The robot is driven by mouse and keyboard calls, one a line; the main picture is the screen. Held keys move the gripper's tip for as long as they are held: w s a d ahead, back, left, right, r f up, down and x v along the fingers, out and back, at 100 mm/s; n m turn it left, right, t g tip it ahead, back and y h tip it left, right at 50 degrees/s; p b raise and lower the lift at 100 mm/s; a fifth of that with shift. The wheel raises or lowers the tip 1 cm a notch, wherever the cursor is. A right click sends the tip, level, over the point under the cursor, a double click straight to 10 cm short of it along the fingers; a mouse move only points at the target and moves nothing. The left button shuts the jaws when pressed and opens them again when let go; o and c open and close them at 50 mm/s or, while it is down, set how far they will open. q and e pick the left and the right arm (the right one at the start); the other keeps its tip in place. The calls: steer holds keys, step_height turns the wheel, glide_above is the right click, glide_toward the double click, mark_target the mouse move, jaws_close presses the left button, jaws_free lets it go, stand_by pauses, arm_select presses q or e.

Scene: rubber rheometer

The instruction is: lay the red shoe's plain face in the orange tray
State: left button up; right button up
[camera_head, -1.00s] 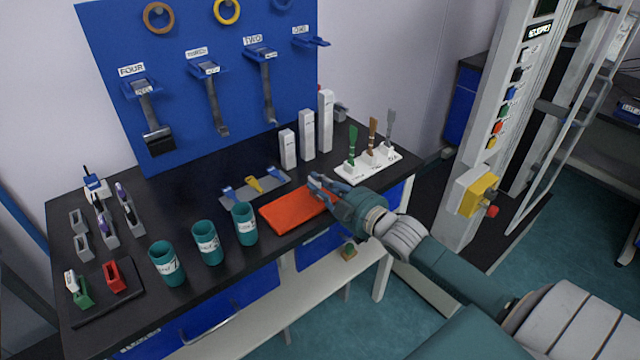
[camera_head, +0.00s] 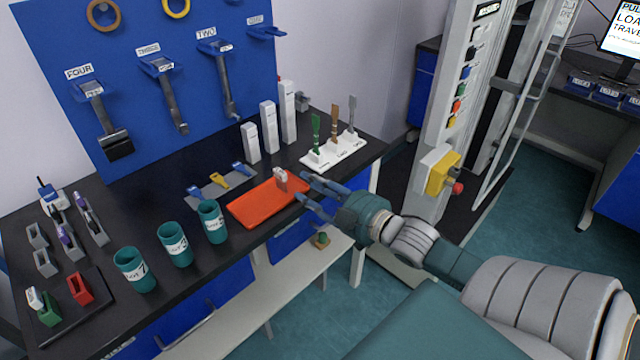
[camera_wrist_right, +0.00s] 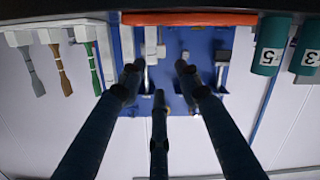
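The orange tray (camera_head: 262,208) lies flat near the bench's front edge, and its rim shows along the top of the wrist view (camera_wrist_right: 205,18). A small pale grey-white block (camera_head: 281,179), with a hint of red on it, stands upright at the tray's far right part; I cannot tell which face it is. My right gripper (camera_head: 305,187) is open and empty just right of the tray, its fingers spread and apart from the block. In the wrist view its fingers (camera_wrist_right: 160,72) are apart with nothing between them. A red shoe (camera_head: 80,288) sits on the black mat at left. My left gripper is not seen.
Teal cups (camera_head: 174,243) stand left of the tray. A white brush stand (camera_head: 335,152) and white upright blocks (camera_head: 268,128) are behind it. A grey plate with blue and yellow clips (camera_head: 218,183) lies close behind. The bench edge drops off in front.

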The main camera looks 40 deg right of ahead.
steer(key=shift+s+d+r, duration=0.1)
steer(key=shift+s+r, duration=0.05)
steer(key=shift+s, duration=0.55)
steer(key=shift+s+r, duration=0.1)
steer(key=shift+s, duration=0.55)
steer(key=s+d+f+m+g+h, duration=0.2)
steer(key=d+f, duration=0.1)
steer(key=f, duration=0.7)
steer(key=s+d+f+m+g+h, duration=0.15)
steer(key=d+f, duration=0.25)
steer(key=f, duration=0.6)
steer(key=s+a+f+m+g, duration=0.15)
steer(key=s+f, duration=0.25)
steer(key=f, duration=0.4)
steer(key=s+f+g, duration=0.2)
steer(key=s+f, duration=0.2)
steer(key=f, duration=0.4)
steer(key=s+a+f+g+y, duration=0.1)
steer(key=s+a+f+g, duration=0.1)
steer(key=s+a+f, duration=0.45)
steer(key=s+a+f+g, duration=0.3)
steer(key=s+f, duration=0.5)
steer(key=f, duration=0.3)
steer(key=s+a+f+g, duration=0.1)
steer(key=s+a+f, duration=0.3)
steer(key=s, duration=0.3)
steer(key=s+a+f+n+g+y, duration=0.1)
steer(key=s+a+f+g, duration=0.1)
steer(key=s+a+f, duration=0.2)
steer(key=s+a, duration=0.3)
